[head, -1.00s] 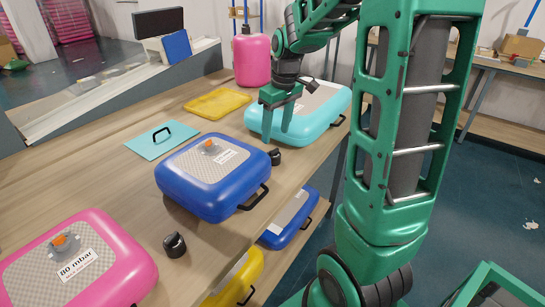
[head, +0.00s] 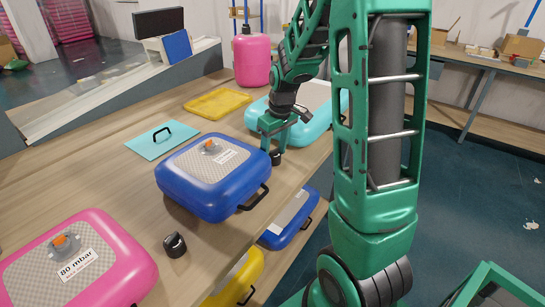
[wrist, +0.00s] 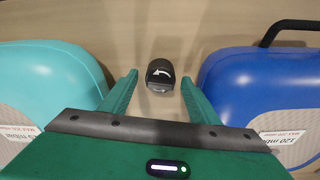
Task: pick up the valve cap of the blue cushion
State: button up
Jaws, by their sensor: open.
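The blue cushion (head: 212,178) lies on the wooden bench and also shows at the right of the wrist view (wrist: 268,90). A black valve cap (head: 276,157) stands on the bench by the blue cushion's far right corner, between it and the turquoise cushion (head: 255,112). In the wrist view this cap (wrist: 160,75) carries a white curved arrow and lies ahead of and between my fingertips, apart from both. My gripper (wrist: 157,88) is open and empty, fingers pointing down to the cap. In the head view my gripper (head: 275,140) partly hides the cap's top.
A second black cap (head: 174,245) stands between the blue cushion and the pink cushion (head: 75,265). The blue cushion's black handle (head: 254,197) sticks out toward the bench edge. A yellow tray (head: 217,103) and a turquoise plate with handle (head: 160,139) lie farther back.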

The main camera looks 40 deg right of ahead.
jog(key=c, duration=1.1)
jog(key=shift+r, duration=0.1)
